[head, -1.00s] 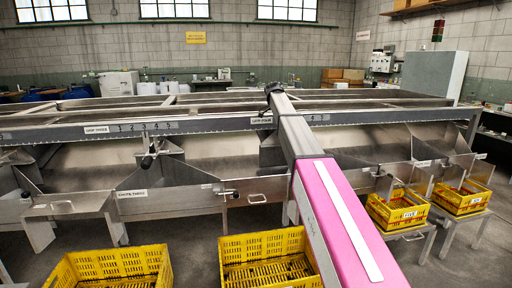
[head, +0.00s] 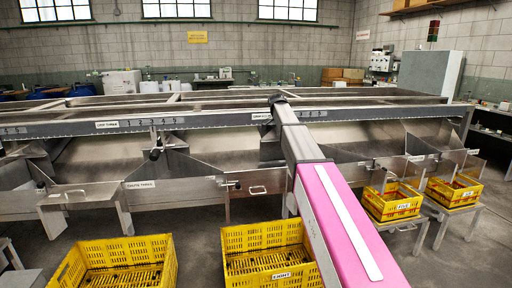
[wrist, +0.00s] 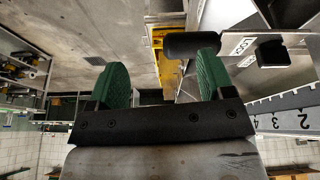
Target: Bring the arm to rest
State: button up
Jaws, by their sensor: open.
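My arm, grey and pink, reaches from the lower right of the head view up to the long metal sizer (head: 200,190). Its far end is small and dark at the sizer's upper rail, so the jaws cannot be made out there. In the wrist view my gripper (wrist: 160,85) shows two green finger pads spread wide apart, with nothing held between them. A black cylindrical handle (wrist: 190,45) lies just beyond the right pad's tip; I cannot tell whether they touch.
Two yellow crates, left (head: 120,262) and middle (head: 268,255), stand in front of the sizer. Two more, one (head: 393,202) and another (head: 454,191), sit on stands at right. A black lever (head: 155,153) sticks out of the sizer. Grey floor shows between the crates.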

jog(key=s+d+f+n+y, duration=0.1)
jog(key=s+f+n, duration=0.6)
jog(key=s+f, duration=1.1)
jog(key=s+d+f+n+y, duration=0.2)
jog(key=s+f+n, duration=0.5)
jog(key=s+f, duration=1.1)
jog(key=s+y, duration=0.1)
jog(key=s, duration=0.3)
jog(key=shift+d+f+g, duration=0.2)
jog(key=shift+f+g, duration=0.2)
